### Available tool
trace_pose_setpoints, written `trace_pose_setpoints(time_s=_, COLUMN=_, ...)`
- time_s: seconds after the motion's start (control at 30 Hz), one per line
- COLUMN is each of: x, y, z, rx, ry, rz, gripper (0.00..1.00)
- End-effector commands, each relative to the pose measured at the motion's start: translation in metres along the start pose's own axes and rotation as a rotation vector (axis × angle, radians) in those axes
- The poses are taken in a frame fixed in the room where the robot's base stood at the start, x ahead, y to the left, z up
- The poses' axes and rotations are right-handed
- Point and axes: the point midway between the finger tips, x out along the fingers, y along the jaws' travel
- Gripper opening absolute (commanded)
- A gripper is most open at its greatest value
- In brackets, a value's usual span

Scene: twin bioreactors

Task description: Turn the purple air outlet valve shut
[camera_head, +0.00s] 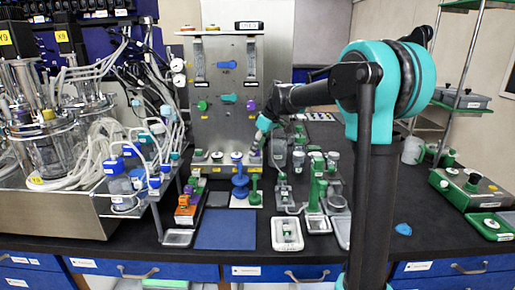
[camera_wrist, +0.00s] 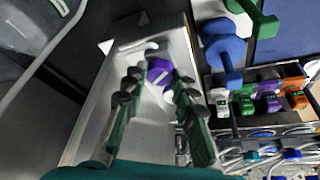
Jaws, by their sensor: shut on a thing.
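A purple valve knob (camera_wrist: 158,71) with a pale bar across it shows in the wrist view, set on a bare metal surface. My gripper (camera_wrist: 158,85) is around it, one finger on each side, and is shut on it. In the head view my gripper (camera_head: 259,146) reaches down to the lower right of the upright metal panel (camera_head: 228,135). The knob is mostly hidden there. Another purple knob (camera_head: 250,105) is higher on the panel's right side. The turn angle of the held knob is hard to tell.
A blue stand (camera_head: 240,180) and a green stand (camera_head: 255,190) are in front of the panel. Bottles and green-capped parts (camera_head: 318,185) crowd the bench to the right. Glass vessels with tubes (camera_head: 40,130) are at left. A blue mat (camera_head: 226,230) lies clear in front.

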Motion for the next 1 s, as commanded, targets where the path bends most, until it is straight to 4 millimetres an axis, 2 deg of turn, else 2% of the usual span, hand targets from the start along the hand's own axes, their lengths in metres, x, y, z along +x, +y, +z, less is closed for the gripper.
trace_pose_setpoints(time_s=0.5, x=0.0002, y=-0.0049, z=-0.0013, rx=0.404, ry=0.001, rz=0.169, gripper=0.0)
trace_pose_setpoints(time_s=1.0, x=0.0005, y=-0.0057, z=-0.0018, rx=0.566, ry=0.0, rz=0.236, gripper=0.0)
